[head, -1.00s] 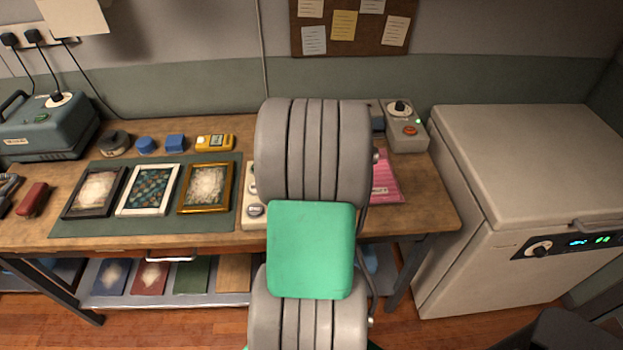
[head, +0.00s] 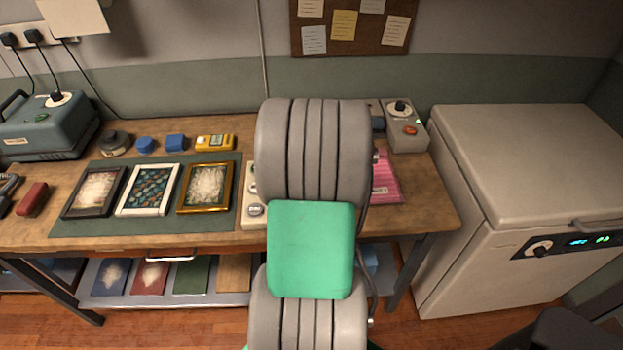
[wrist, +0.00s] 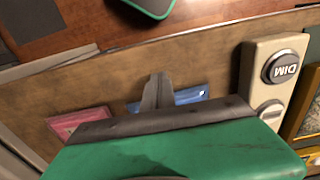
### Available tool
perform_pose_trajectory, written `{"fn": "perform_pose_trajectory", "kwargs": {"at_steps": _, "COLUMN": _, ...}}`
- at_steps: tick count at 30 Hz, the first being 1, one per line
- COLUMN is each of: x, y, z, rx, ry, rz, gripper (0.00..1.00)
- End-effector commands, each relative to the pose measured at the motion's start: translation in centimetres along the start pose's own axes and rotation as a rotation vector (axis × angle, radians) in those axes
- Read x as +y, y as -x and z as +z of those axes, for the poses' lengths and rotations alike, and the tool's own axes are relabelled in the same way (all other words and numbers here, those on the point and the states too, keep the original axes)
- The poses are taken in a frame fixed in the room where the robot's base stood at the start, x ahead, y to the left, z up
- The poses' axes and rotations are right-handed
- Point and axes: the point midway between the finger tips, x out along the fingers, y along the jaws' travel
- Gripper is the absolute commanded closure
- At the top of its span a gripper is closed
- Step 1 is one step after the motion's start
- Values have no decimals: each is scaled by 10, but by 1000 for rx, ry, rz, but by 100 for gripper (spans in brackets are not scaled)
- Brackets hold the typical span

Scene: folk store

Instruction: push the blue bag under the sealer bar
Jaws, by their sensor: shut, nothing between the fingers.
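The blue bag (wrist: 191,95) lies flat on the wooden workbench in the wrist view, partly covered by my gripper. My gripper (wrist: 158,92) is shut and empty, its grey fingers together in front of the blue bag. I cannot tell whether they touch it. In the head view my arm hides the blue bag and the gripper. The sealer's control box (head: 406,127), with a black knob, a red button and a green light, stands at the back right of the bench. The sealer bar is hidden behind my arm.
A pink bag (wrist: 78,122) lies near the blue one and also shows in the head view (head: 385,180). A cream dimmer box (wrist: 272,85) stands on the other side. Framed pictures (head: 148,190) lie on a green mat. A large chest (head: 530,150) stands right of the bench.

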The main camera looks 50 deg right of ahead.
Motion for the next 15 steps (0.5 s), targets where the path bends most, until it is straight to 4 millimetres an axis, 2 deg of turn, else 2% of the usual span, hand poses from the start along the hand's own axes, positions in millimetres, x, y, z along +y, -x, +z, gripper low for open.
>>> {"fn": "perform_pose_trajectory", "kwargs": {"at_steps": 15, "x": 0, "y": -11, "z": 0, "rx": 0, "ry": 0, "rz": 0, "gripper": 100}}
